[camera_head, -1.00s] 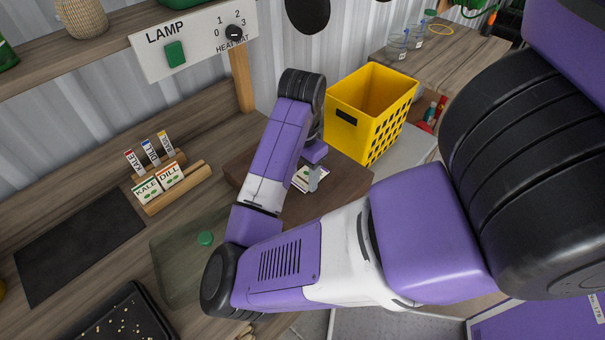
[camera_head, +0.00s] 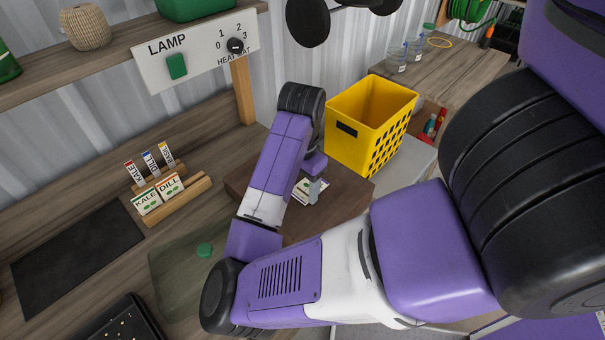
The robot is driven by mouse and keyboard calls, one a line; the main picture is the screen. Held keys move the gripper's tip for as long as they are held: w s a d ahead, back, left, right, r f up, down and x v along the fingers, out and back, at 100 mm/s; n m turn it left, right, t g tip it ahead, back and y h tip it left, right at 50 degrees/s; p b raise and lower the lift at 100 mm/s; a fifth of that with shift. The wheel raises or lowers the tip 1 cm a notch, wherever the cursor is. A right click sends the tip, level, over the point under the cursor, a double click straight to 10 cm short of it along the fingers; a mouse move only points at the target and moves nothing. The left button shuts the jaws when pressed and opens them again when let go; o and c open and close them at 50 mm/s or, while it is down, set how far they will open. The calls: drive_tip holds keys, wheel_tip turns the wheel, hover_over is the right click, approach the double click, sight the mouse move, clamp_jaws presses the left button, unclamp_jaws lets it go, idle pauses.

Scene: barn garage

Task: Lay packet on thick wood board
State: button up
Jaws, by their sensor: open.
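The thick wood board (camera_head: 351,189) is a dark brown slab at the back of the bench, partly hidden behind my arm. A white packet with a green print (camera_head: 304,190) lies on it or just above it; I cannot tell if it lies fully flat. My gripper (camera_head: 315,186) is open and points down over the packet. A grey finger covers part of the packet, and the other finger is hard to make out.
A yellow crate (camera_head: 361,148) stands right behind the board. Kale and dill packets stand in a wooden rack (camera_head: 185,205) at left.

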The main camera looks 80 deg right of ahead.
sight(303, 193)
wheel_tip(303, 193, up, 12)
drive_tip(key=p, duration=0.2)
drive_tip(key=s+d+r+n+g+h, duration=0.2)
drive_tip(key=s+d+r+h, duration=0.15)
drive_tip(key=d, duration=0.25)
drive_tip(key=s+d+r+n+g+h, duration=0.1)
drive_tip(key=s+d+r+h, duration=0.15)
drive_tip(key=d+h, duration=0.35)
drive_tip(key=w+d+r+n+t+h, duration=0.2)
drive_tip(key=w+d+r+n+h, duration=0.2)
drive_tip(key=n, duration=0.1)
drive_tip(key=w+a+f+n+t, duration=0.2)
drive_tip(key=w+a+n+t, duration=0.75)
drive_tip(key=w+n, duration=0.2)
drive_tip(key=a+f+n+t+y, duration=0.5)
drive_tip(key=a+f, duration=0.2)
drive_tip(key=a, duration=0.5)
drive_tip(key=s+a+f+n+t+y, duration=0.1)
drive_tip(key=s+a+f+y, duration=0.15)
drive_tip(key=a, duration=0.35)
drive_tip(key=s+a+f+n+y, duration=0.1)
drive_tip(key=s+a+f+y, duration=0.15)
drive_tip(key=a, duration=0.45)
drive_tip(key=s+a+r+m+y, duration=0.1)
drive_tip(key=s+a+m+y, duration=0.1)
drive_tip(key=s+a, duration=0.9)
drive_tip(key=shift+a+r+y, duration=0.35)
drive_tip(key=shift+a+y, duration=0.05)
drive_tip(key=shift+y, duration=0.45)
